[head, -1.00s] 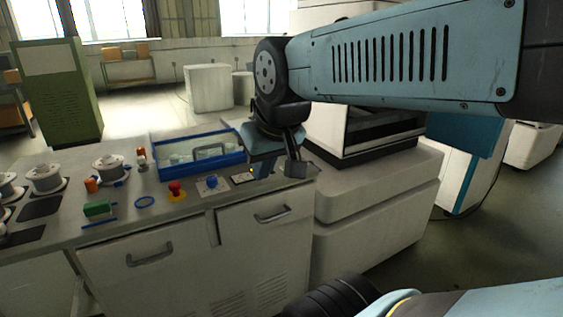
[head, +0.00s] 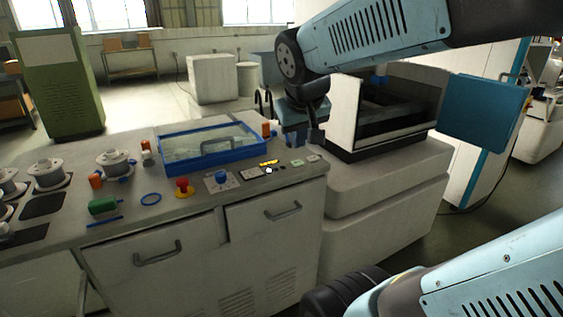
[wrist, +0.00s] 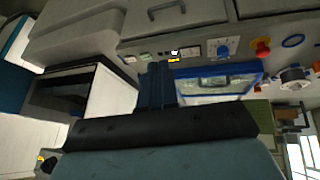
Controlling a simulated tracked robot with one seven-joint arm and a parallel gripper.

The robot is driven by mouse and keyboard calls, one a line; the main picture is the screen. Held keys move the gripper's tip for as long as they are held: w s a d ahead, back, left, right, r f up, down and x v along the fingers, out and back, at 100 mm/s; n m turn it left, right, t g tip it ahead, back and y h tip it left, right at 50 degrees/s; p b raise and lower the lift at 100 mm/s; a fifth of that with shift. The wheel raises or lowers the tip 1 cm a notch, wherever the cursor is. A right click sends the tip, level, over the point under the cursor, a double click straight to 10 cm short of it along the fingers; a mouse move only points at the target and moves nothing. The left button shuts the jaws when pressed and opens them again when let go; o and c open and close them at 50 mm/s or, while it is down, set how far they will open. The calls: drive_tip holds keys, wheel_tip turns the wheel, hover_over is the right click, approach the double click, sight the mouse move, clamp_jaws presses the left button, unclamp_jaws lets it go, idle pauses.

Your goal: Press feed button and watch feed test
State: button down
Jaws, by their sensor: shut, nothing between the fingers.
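The control strip at the cabinet top's front edge carries a red mushroom button (head: 183,187), a blue knob (head: 221,178), a small white button (head: 268,170) beside a yellow strip (head: 268,163), and small pale-green plates (head: 297,162). I cannot read any label, so I cannot tell which is the feed button. My gripper (head: 307,143) is shut and empty, pointing down above the right end of the strip, apart from the controls. In the wrist view my shut fingers (wrist: 156,68) lie below the white button (wrist: 174,53) in the picture; the blue knob (wrist: 222,50) is right of it.
A blue-framed clear-lidded tray (head: 208,160) stands behind the controls. Spools (head: 115,162), a green block (head: 103,205) and a blue ring (head: 151,199) lie to the left. The white machine (head: 385,165) with an open dark chamber stands close on the right.

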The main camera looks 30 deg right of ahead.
drive_tip(key=w+d+f+h, duration=0.2)
drive_tip(key=w+d, duration=0.3)
drive_tip(key=w, duration=0.3)
drive_tip(key=w+d+f+h, duration=0.1)
drive_tip(key=w+d+h, duration=0.1)
drive_tip(key=w+d, duration=0.45)
drive_tip(key=t, duration=0.1)
hover_over(296, 163)
wheel_tip(296, 163, down, 8)
drive_tip(key=shift+n, duration=0.4)
drive_tip(key=shift+f, duration=0.1)
drive_tip(key=shift+f, duration=4.35)
drive_tip(key=shift+f, duration=0.15)
drive_tip(key=shift+f, duration=0.2)
